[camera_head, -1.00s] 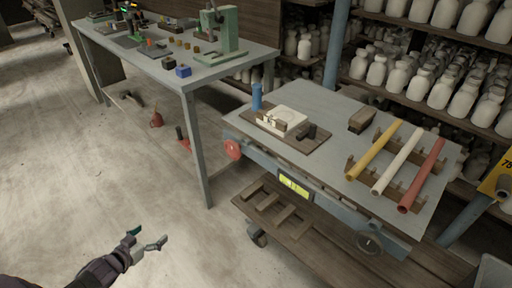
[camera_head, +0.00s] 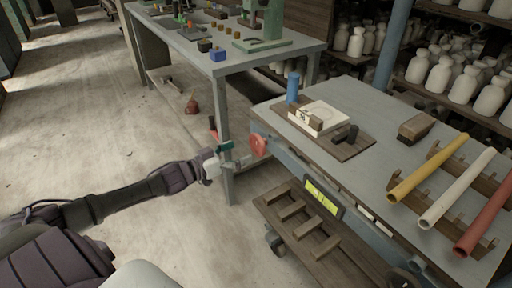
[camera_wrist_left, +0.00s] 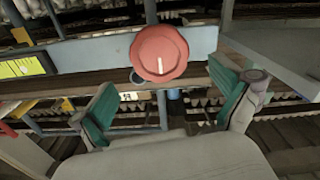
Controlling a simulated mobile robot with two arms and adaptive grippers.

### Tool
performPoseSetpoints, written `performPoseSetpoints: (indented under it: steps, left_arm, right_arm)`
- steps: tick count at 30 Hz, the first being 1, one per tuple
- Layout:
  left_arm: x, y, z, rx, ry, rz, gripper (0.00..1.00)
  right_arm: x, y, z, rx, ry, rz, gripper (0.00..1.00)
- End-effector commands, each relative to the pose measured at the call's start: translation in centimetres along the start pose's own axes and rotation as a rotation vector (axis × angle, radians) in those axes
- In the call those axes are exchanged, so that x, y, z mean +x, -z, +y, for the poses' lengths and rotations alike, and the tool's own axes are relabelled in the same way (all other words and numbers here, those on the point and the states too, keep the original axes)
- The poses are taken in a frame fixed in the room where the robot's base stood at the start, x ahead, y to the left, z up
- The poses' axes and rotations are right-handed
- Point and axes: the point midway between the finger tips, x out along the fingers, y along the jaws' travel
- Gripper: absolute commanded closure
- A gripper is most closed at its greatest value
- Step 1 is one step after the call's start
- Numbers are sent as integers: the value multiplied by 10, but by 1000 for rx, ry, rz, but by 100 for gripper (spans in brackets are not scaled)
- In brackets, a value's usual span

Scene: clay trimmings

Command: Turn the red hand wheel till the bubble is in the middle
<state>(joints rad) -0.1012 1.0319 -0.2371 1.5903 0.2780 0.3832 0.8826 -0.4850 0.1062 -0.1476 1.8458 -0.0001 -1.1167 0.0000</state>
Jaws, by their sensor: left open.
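The red hand wheel (camera_head: 258,145) is on the left end of the grey wheeled table. It also shows in the left wrist view (camera_wrist_left: 159,54), face on, with a short pale mark below its centre. The yellow-green bubble level (camera_head: 322,197) is on the table's front edge; it shows at the left of the left wrist view (camera_wrist_left: 20,67), where the bubble's exact place is too small to tell. My left gripper (camera_head: 238,155) is open and empty, just left of the wheel and apart from it. In the left wrist view its green-padded fingers (camera_wrist_left: 170,105) stand below the wheel, one either side. My right gripper is not in view.
The table top (camera_head: 375,172) carries a blue cylinder (camera_head: 293,87), a wooden board with a white block, and yellow, white and red tubes. A grey workbench (camera_head: 228,72) stands close behind my left gripper. The floor at left is clear.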

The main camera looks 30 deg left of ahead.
Motion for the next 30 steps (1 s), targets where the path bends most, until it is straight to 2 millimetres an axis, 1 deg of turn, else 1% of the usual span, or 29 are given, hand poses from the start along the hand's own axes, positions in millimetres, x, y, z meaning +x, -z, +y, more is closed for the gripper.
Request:
performPoseSetpoints:
  steps: [1, 6, 12, 16, 24, 26, 30]
  left_arm:
    - [10, 0, -1, 1, 0, 5, 0]
    - [35, 1, -1, 1, 1, 3, 0]
    - [54, 0, -1, -1, 2, 1, 0]
    - [59, 0, 0, 0, 1, -1, 0]
    - [60, 0, 0, 0, 1, -1, 0]
    - [59, 0, 0, 0, 1, -1, 8]
    - [59, 0, 0, 0, 1, -1, 32]
  right_arm:
    - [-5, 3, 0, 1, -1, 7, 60]
    - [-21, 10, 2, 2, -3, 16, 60]
    - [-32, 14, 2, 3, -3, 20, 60]
    - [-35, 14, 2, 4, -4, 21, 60]
    - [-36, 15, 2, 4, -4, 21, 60]
    - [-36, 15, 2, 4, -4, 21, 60]
    - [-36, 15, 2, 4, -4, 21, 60]
